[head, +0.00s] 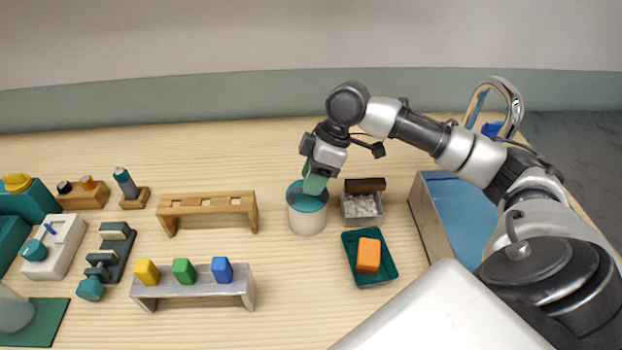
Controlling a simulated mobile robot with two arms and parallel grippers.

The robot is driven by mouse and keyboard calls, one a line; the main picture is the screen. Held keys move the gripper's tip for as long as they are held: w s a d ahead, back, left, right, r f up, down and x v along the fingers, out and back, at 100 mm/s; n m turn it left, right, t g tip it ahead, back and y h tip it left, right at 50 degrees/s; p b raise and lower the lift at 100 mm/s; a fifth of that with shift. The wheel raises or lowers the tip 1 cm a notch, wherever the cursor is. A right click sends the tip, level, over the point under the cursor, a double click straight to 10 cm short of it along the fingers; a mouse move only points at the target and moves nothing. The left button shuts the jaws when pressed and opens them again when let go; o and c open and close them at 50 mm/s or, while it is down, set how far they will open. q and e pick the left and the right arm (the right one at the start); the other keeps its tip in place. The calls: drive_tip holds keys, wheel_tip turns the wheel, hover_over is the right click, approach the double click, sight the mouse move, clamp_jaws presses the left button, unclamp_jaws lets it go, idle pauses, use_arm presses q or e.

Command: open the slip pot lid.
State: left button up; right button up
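The slip pot (307,217) is a pale round pot standing upright on the wooden table, right of the middle of the head view. Its teal lid (295,195) shows at the top and appears to sit on the pot. My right gripper (314,185) points down over the lid, with its green fingers at or just above the lid's right half. The fingers hide part of the lid, including any knob. I cannot tell whether they touch or grip it. My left gripper is not in view.
A grey box of pale pieces (361,206) with a dark brown block (364,185) behind it stands close right of the pot. A green tray (386,276) holds an orange block (368,255). A wooden rack (207,205) stands left. A blue basin (455,215) is right.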

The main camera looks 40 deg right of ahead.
drive_tip(key=shift+a+f, duration=0.25)
drive_tip(key=shift+f, duration=0.25)
clamp_jaws()
drive_tip(key=shift+r, duration=0.1)
